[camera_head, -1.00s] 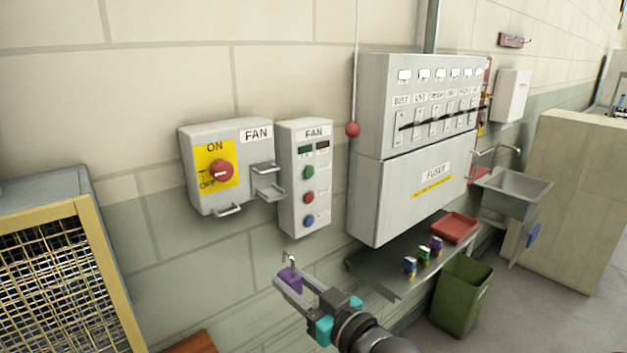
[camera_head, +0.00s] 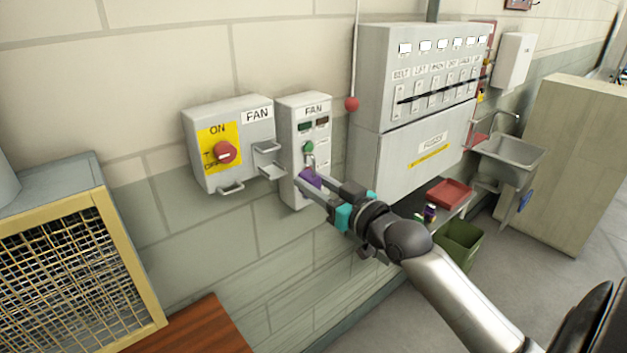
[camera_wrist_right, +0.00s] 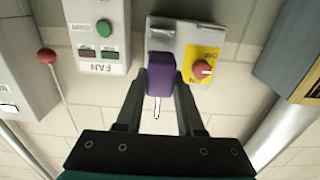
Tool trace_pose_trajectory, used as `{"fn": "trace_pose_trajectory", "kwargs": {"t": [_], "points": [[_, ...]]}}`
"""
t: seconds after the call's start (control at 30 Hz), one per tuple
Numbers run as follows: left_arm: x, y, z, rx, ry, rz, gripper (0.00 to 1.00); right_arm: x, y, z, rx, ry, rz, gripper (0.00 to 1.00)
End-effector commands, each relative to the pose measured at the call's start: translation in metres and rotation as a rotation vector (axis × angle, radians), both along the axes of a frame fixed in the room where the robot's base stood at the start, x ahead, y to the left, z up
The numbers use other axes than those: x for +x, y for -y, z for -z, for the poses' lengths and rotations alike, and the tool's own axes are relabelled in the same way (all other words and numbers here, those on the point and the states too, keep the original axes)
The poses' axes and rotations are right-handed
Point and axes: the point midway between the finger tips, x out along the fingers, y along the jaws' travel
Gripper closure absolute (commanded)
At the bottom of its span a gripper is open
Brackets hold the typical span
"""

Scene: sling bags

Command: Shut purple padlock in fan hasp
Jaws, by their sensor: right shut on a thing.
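The purple padlock (camera_head: 310,180) is gripped in my right gripper (camera_head: 313,185), in front of the fan push-button box (camera_head: 293,187). Its shackle points up in the head view; whether the shackle is open is too small to tell. The fan switch box (camera_head: 257,128) with a red knob on a yellow plate is on the wall to the left. The hasp's grey brackets (camera_head: 270,170) stick out at that box's right side, apart from the padlock. In the right wrist view the padlock (camera_wrist_right: 161,75) sits between the fingers and hides part of the switch box (camera_wrist_right: 190,35). My left gripper is not in view.
The fuse cabinet (camera_head: 400,155) stands to the right, with a red ball on a cord (camera_head: 352,104) beside it. A red tray (camera_head: 450,192), a green bin (camera_head: 460,242) and a sink (camera_head: 508,155) are farther right. A yellow-framed mesh cage (camera_head: 70,255) stands at the lower left.

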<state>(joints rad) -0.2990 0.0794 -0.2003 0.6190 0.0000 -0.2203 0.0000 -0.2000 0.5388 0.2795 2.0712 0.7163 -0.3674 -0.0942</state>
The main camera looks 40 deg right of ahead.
Motion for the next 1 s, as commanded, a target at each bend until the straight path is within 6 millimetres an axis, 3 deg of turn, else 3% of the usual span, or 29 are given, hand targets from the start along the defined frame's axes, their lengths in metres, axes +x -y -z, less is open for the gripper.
{"fn": "trace_pose_trajectory", "kwargs": {"t": [0.5, 1.0], "points": [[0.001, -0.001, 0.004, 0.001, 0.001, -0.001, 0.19, 0.045, -0.003, 0.004, -0.001, 0.003, 0.000, 1.00], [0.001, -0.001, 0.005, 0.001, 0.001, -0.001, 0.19, 0.055, -0.004, 0.005, -0.002, 0.001, 0.000, 1.00]]}}
